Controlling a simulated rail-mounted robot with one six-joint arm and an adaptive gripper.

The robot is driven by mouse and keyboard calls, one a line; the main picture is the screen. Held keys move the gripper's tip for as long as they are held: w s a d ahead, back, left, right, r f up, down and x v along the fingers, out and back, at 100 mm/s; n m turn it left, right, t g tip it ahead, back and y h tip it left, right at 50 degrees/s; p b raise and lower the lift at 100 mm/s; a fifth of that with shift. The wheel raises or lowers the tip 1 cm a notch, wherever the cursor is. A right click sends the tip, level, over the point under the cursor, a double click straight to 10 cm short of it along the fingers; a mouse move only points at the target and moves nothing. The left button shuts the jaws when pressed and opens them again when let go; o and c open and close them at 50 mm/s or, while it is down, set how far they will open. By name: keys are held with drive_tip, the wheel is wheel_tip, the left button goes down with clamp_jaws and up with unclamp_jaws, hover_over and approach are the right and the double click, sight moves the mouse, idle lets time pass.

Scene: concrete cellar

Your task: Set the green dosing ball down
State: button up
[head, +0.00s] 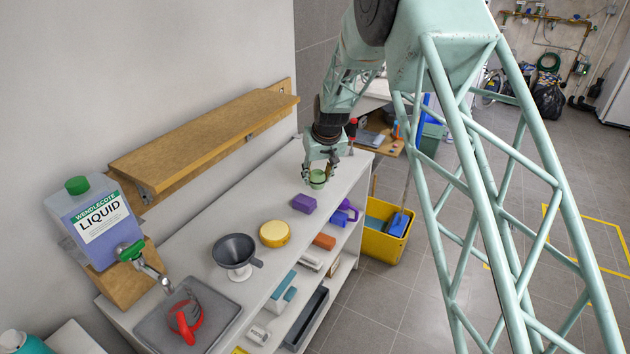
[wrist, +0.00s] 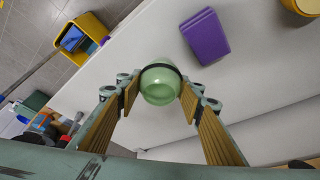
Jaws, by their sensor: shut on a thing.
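The green dosing ball (wrist: 160,84) is a small translucent green cup-like ball with a dark band around it. It sits between the fingertips of my gripper (wrist: 158,90) in the wrist view. In the head view my gripper (head: 320,168) is over the far part of the white counter, shut on the green dosing ball (head: 317,178). The ball is close to the counter top; I cannot tell whether it touches. My fingers partly hide it in the head view.
A purple block (head: 304,203) lies near the ball, also in the wrist view (wrist: 205,37). Along the white counter (head: 200,261) stand a yellow round tin (head: 274,234), a grey funnel (head: 235,252) and a tray with a red jug (head: 185,317). A wooden shelf (head: 200,136) is on the wall.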

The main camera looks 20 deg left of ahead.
sight(315, 172)
drive_tip(key=shift+w+a+f, duration=0.1)
drive_tip(key=shift+w+a, duration=0.35)
drive_tip(key=shift+w, duration=0.2)
drive_tip(key=shift+w+a+f, duration=0.1)
drive_tip(key=shift+w+a, duration=0.3)
drive_tip(key=shift+w, duration=0.2)
drive_tip(key=shift+w+a, duration=0.1)
drive_tip(key=shift+w, duration=0.05)
drive_tip(key=shift+w+f, duration=0.1)
drive_tip(key=shift+f, duration=0.05)
drive_tip(key=shift+f+b, duration=0.35)
drive_tip(key=shift+f, duration=1.2)
drive_tip(key=shift+f, duration=0.2)
drive_tip(key=o, duration=0.8)
drive_tip(key=shift+c, duration=0.2)
drive_tip(key=shift+r, duration=0.25)
